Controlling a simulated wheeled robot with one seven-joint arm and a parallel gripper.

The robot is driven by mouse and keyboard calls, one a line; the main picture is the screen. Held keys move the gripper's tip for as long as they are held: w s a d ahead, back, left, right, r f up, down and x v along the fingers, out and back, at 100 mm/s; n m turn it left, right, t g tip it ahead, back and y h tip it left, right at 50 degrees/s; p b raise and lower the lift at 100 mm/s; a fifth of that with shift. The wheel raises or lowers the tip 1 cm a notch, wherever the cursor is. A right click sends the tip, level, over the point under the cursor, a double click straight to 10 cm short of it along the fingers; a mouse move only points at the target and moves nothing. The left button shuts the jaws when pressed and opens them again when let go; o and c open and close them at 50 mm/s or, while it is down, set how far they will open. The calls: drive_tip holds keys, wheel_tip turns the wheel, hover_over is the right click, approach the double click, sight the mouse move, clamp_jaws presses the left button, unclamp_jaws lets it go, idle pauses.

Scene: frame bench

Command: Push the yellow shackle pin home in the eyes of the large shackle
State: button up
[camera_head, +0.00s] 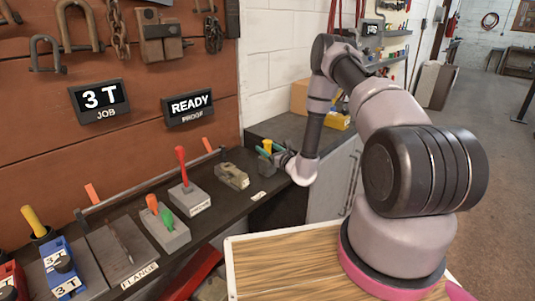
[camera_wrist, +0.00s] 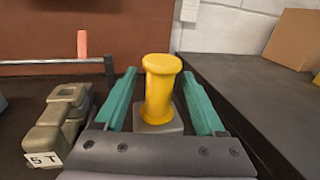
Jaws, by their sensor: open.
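The yellow pin (camera_wrist: 159,88) stands upright with a flanged top, over a small grey block (camera_wrist: 158,128). My gripper (camera_wrist: 166,88) is open, with one teal finger on each side of the pin. Gaps show between the fingers and the pin. In the head view my gripper (camera_head: 270,154) is at the far end of the bench, with the yellow pin (camera_head: 267,146) small between its fingers. I cannot make out the eyes of the large shackle; the pin's lower end is hidden.
An olive block (camera_wrist: 62,122) tagged "5 T" stands left of my gripper. A rail (camera_wrist: 50,62) with an orange tab (camera_wrist: 82,43) runs behind. A cardboard box (camera_wrist: 298,40) is at the right. The dark counter (camera_wrist: 250,90) right of my gripper is mostly clear. Signs read "3 T JOB" (camera_head: 100,98) and "READY PROOF" (camera_head: 189,107).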

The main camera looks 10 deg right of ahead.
drive_tip(key=shift+c, duration=0.3)
clamp_jaws()
